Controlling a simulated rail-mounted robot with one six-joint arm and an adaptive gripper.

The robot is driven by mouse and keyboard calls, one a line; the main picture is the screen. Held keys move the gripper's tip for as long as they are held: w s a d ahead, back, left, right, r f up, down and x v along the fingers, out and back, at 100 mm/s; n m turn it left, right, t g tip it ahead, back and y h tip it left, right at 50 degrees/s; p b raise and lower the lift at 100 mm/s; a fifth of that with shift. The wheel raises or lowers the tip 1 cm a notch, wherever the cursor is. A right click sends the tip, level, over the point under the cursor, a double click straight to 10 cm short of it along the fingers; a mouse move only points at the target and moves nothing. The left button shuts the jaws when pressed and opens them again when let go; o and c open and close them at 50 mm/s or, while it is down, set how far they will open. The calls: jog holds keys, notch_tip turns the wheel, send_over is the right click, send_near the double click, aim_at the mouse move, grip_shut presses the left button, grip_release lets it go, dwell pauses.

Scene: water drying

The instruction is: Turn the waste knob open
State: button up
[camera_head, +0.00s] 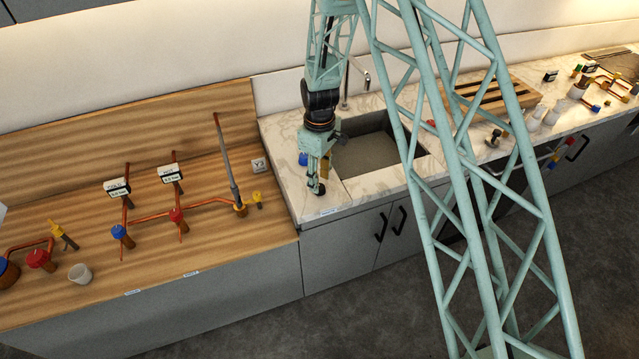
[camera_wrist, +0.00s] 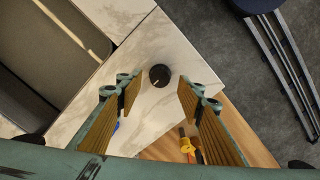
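A small round black knob (camera_wrist: 159,75) with a light pointer line stands on the marble counter (camera_wrist: 165,45), near the counter's front corner. It also shows in the head view as a dark spot (camera_head: 319,188) just below my gripper (camera_head: 317,172). In the wrist view my gripper (camera_wrist: 157,88) is open, its two ribbed finger pads on either side of the knob in the picture and nothing between them. The knob appears centred between the fingertips, slightly beyond them. I cannot tell whether the fingers touch it.
The sink (camera_head: 366,152) lies right of my gripper, with a tap (camera_head: 347,85) behind it. A blue item (camera_head: 303,159) sits close to my gripper on the left. A wooden counter (camera_head: 215,235) with copper pipes and valves is at left. A wooden rack (camera_head: 488,100) stands at right.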

aim_at(320, 189)
jog(key=shift+f, duration=1.3)
jog(key=shift+c, duration=0.7)
jog(key=c, duration=0.7)
